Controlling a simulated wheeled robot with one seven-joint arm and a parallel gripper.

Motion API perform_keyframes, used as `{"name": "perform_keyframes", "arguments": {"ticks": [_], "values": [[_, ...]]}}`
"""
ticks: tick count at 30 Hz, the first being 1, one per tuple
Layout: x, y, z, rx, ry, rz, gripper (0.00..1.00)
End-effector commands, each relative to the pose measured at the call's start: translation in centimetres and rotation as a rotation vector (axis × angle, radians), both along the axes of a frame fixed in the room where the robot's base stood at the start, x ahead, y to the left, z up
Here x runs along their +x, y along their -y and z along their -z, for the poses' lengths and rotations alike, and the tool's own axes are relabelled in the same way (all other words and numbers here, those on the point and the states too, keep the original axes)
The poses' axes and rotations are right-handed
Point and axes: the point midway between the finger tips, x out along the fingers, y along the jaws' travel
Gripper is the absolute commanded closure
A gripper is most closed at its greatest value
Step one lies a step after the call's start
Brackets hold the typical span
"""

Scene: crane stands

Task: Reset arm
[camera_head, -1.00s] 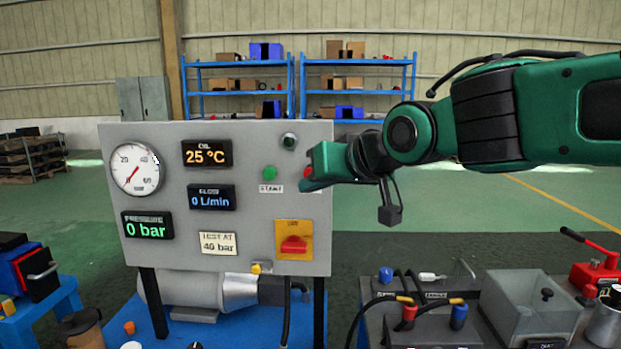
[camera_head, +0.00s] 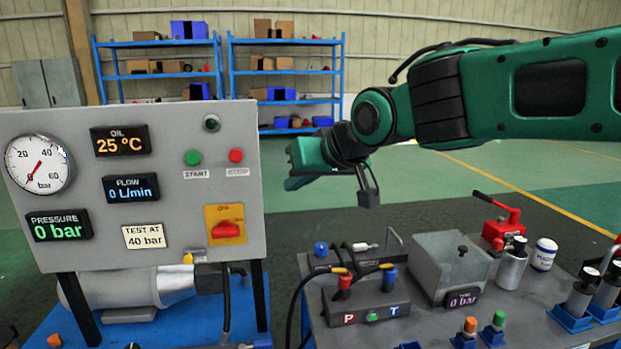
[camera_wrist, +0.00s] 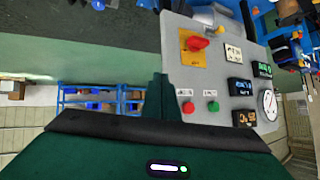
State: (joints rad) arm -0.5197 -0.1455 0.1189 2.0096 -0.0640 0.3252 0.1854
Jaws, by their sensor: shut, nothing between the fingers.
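My gripper (camera_head: 290,169) is at the end of the green arm, in the air to the right of the grey control panel (camera_head: 90,178). It is shut and empty, apart from the panel. In the wrist view its narrow green fingers (camera_wrist: 160,80) point toward the panel, which appears upside down. The panel carries a green START button (camera_head: 193,158), a red button (camera_head: 236,156), and a red rotary switch (camera_head: 226,230) on a yellow plate. The gauge (camera_head: 38,165) needle is low. The displays read 25 °C, 0 L/min and 0 bar, and a label reads TEST AT 40 bar.
A workbench at the lower right holds a block marked P and T (camera_head: 368,304), a lidded clear box (camera_head: 452,262), a red hand pump (camera_head: 500,225) and several fittings. Blue shelves (camera_head: 285,82) stand far behind. The air between panel and arm is free.

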Motion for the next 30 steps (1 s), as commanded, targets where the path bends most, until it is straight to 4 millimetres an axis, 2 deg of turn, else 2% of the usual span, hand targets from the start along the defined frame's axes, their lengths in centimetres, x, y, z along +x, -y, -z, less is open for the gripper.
{"name": "perform_keyframes", "arguments": {"ticks": [1,4,7,11,12,14,17,21,25,27,30], "values": [[0.8,3.4,1.1,-0.029,-0.024,0.055,1.0],[1.3,9.6,3.4,-0.086,-0.081,0.153,1.0],[1.1,15.8,5.6,-0.136,-0.146,0.251,1.0],[-0.6,23.7,8.5,-0.19,-0.244,0.379,1.0],[-1.4,26.0,9.4,-0.203,-0.278,0.42,1.0],[-2.9,29.4,10.7,-0.221,-0.33,0.477,1.0],[-6.1,34.8,12.9,-0.243,-0.426,0.577,1.0],[-12.0,41.0,15.9,-0.252,-0.578,0.712,1.0],[-18.6,45.1,18.5,-0.237,-0.729,0.828,1.0],[-21.9,46.4,19.6,-0.221,-0.804,0.879,1.0],[-25.7,47.4,20.9,-0.194,-0.892,0.933,1.0]]}}
